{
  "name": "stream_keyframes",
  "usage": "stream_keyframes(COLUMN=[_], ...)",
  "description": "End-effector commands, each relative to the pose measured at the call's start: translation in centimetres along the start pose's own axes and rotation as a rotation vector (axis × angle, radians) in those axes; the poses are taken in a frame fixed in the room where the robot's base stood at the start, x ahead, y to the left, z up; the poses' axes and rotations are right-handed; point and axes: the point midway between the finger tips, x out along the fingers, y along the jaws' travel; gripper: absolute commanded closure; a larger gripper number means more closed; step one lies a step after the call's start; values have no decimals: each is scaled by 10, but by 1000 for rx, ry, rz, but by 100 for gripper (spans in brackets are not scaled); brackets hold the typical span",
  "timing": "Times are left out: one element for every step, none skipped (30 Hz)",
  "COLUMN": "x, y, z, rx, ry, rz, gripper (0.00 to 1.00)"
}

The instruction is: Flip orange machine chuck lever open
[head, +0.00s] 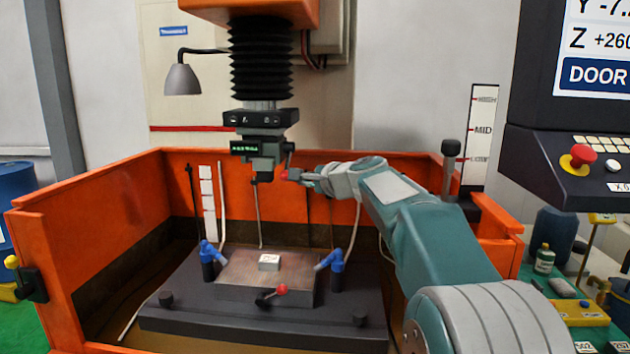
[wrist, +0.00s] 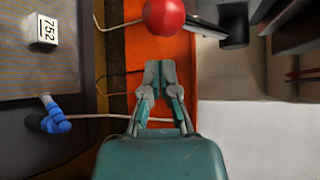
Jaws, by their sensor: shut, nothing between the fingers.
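The machine's chuck (head: 262,150) hangs under the black bellows of the orange machine head. Its lever ends in a red ball (head: 285,175) at the chuck's lower right. The red ball also shows large at the top of the wrist view (wrist: 163,17), with a dark bar running right from behind it. My gripper (head: 298,174) is close to the right of the ball in the head view. In the wrist view my gripper (wrist: 160,66) is shut and empty, its tips below the ball with a gap in the picture. I cannot tell the depth between them.
An orange tank (head: 95,210) surrounds the work area. A worktable (head: 260,325) with a small numbered block (head: 269,262), blue nozzles (head: 330,261) and another red-knobbed lever (head: 281,289) sits below. A control panel (head: 590,150) stands right. Free air lies between chuck and worktable.

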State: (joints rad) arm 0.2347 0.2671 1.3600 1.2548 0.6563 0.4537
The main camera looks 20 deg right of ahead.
Motion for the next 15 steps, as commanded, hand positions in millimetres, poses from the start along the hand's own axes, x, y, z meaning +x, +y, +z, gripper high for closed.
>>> stream_keyframes(x=[8,12,16,20,24,28,32,36,40,36,33,29,27,25,23], y=[0,0,0,0,0,0,0,0,0,-2,-2,-2,-2,-1,-1], z=[0,-1,-1,-1,-1,-1,-1,-1,0,4,7,10,13,16,18], rx=[0,0,0,1,2,1,0,0,-1,-2,-2,-2,-2,-2,-2], ry=[-1,-1,-1,-1,-2,-2,-1,0,0,0,0,0,-1,-1,-1], rz=[0,0,-1,0,0,-1,0,0,0,-3,-3,-3,-3,-2,-2], gripper=[100,100,100,100,100,100,100,100,100,100,100,100,100,100,100])
